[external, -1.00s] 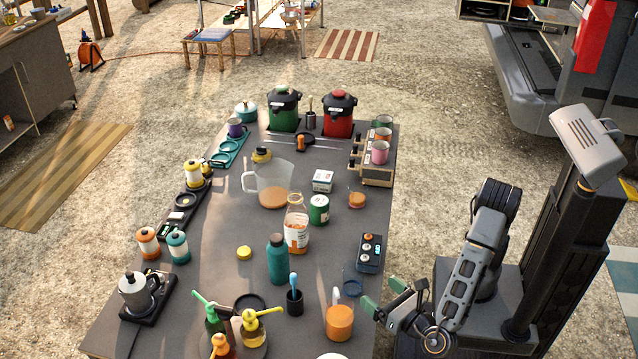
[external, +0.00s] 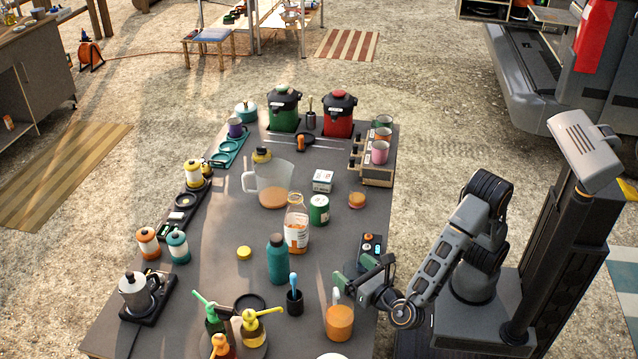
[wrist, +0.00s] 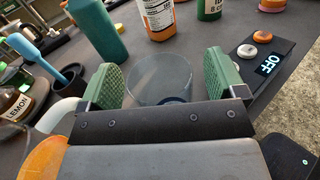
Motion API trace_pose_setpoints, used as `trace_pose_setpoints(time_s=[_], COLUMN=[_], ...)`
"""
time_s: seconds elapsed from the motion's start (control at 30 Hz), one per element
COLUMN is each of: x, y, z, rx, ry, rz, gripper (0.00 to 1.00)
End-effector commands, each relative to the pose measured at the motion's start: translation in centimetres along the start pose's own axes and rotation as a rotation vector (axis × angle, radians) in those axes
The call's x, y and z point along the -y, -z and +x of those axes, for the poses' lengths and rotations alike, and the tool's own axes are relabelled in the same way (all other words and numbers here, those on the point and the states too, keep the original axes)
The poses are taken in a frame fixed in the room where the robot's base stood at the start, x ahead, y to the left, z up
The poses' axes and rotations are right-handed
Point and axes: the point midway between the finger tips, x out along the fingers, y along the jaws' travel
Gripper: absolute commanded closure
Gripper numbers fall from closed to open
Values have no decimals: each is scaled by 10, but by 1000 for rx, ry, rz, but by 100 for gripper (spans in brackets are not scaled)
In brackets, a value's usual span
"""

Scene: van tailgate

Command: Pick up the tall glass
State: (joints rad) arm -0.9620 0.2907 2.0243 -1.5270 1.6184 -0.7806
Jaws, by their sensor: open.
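The tall glass (wrist: 160,75) is clear and see-through, with a dark base showing through it in the wrist view. It stands on the table between the two green pads of my gripper (wrist: 166,80). The jaws are open, one pad on each side of the glass, with a gap visible at the right pad. In the external view my gripper (external: 366,276) is over the table's right edge and largely hides the glass.
A dark cup with a blue-handled tool (external: 294,301) and a teal bottle (external: 277,262) stand to the left.

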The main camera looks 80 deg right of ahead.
Motion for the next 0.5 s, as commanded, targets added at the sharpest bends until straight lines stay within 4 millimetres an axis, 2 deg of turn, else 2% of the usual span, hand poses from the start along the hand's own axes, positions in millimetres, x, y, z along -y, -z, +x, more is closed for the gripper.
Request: trace_pose_setpoints(time_s=[0.2,0.5], x=[0,0], y=[0,0], z=[0,0], rx=[0,0], ry=[-1,0], rz=[0,0], gripper=[12,40])
